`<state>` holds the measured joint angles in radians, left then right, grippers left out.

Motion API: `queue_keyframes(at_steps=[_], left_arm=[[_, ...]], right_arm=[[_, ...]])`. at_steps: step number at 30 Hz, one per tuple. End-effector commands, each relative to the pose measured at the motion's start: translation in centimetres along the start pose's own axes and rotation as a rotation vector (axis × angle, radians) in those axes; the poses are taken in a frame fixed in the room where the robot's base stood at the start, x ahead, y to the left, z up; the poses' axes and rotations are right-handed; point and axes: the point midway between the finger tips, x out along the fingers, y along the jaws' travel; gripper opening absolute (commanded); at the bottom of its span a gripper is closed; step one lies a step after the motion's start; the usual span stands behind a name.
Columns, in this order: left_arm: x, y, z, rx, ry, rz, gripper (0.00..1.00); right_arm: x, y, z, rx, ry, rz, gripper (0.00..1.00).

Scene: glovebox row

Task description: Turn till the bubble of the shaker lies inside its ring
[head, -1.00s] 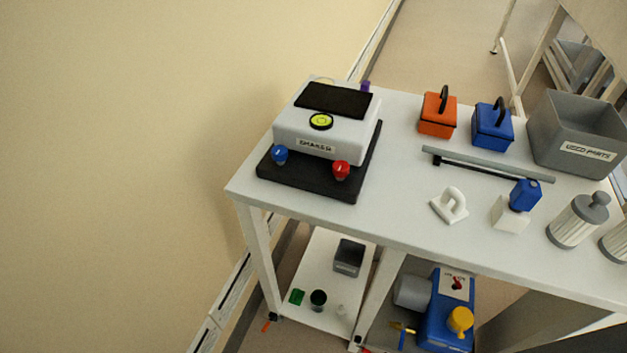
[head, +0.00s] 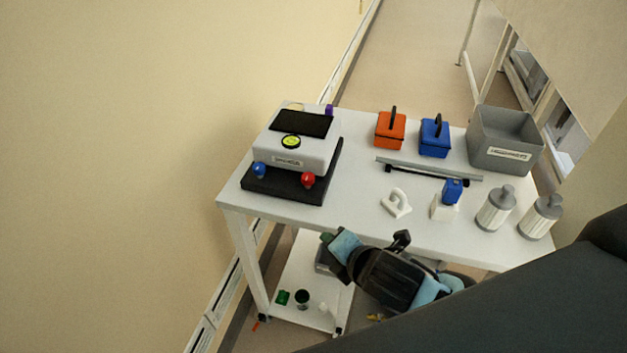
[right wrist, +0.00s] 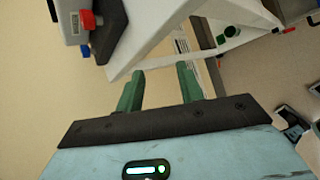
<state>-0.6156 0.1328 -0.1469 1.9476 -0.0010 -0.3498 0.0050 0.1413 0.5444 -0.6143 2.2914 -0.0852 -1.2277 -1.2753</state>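The shaker (head: 295,146) is a white box on a black base plate (head: 285,188) at the left end of the table. A round yellow-green bubble level (head: 291,142) sits on its top; the bubble's place in its ring is too small to tell. A blue knob (head: 258,170) and a red knob (head: 308,179) stand at the front corners. My right gripper (head: 327,238) is in front of the table's front edge, below and apart from the knobs. In the right wrist view its green fingers (right wrist: 158,80) are apart with nothing between them; the red knob (right wrist: 90,20) shows beyond.
The white table (head: 350,200) also holds an orange box (head: 390,130), a blue box (head: 435,137), a grey bin (head: 505,140), a rail, a white handle and two canisters. A lower shelf (head: 315,290) bears small items. A wall stands left of the table.

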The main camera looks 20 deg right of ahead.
Motion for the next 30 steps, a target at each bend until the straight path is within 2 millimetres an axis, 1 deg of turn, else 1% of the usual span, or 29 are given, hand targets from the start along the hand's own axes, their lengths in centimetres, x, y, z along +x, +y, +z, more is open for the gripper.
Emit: queue_keyframes(at_steps=[1, 3, 6, 9, 12, 16, 23, 26, 30], left_arm=[[0.0, 0.1, 0.0, -0.002, -0.001, 0.000, 0.65], [0.0, 0.1, 0.0, -0.003, -0.001, 0.000, 0.65], [0.0, 0.1, 0.0, -0.005, 0.000, 0.001, 0.65], [0.0, 0.2, -0.1, -0.006, 0.002, 0.001, 0.65], [0.0, 0.2, -0.1, -0.007, 0.003, 0.001, 0.65], [0.0, 0.2, -0.1, -0.007, 0.003, 0.001, 0.65], [0.0, 0.2, -0.2, -0.007, 0.004, 0.001, 0.65], [0.0, 0.2, -0.2, -0.007, 0.004, 0.001, 0.65], [0.0, 0.2, -0.2, -0.007, 0.004, 0.001, 0.65]], right_arm=[[0.5, 1.6, 1.1, -0.165, -0.025, 0.046, 0.37], [1.1, 3.5, 2.2, -0.391, -0.058, 0.096, 0.37], [1.6, 5.6, 3.8, -0.683, -0.115, 0.147, 0.37], [2.0, 7.2, 5.2, -0.915, -0.170, 0.174, 0.37], [2.1, 8.1, 6.2, -1.072, -0.211, 0.186, 0.37], [2.2, 8.6, 6.8, -1.167, -0.235, 0.190, 0.37], [2.5, 8.8, 6.9, -1.178, -0.238, 0.190, 0.37], [3.2, 9.0, 6.9, -1.176, -0.238, 0.191, 0.37], [4.9, 9.5, 7.1, -1.174, -0.238, 0.191, 0.37]])
